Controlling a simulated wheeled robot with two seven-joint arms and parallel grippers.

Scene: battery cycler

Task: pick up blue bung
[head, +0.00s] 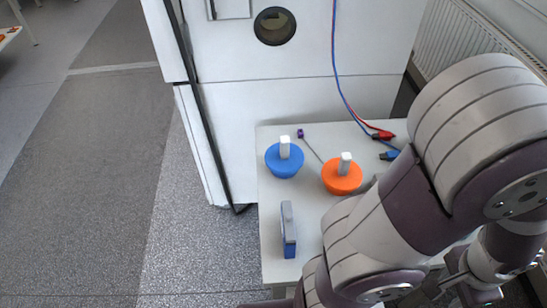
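The blue bung (284,163) stands upright on the white table, near its back left corner. It is a wide blue disc with a white block-shaped handle on top, and nothing grips it. An orange bung (343,178) of the same shape stands to its right and slightly nearer. My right arm is folded over the right part of the table, apart from the blue bung. Metal parts at the lower right edge may belong to my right gripper, but its fingers cannot be made out clearly. My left gripper is not in view.
A grey-blue block-like device (288,230) stands at the table's front left. A red clip (383,135) and a blue clip (389,155) on cables lie at the back right. A small purple item (300,133) lies behind the blue bung. A white cabinet (290,95) stands behind.

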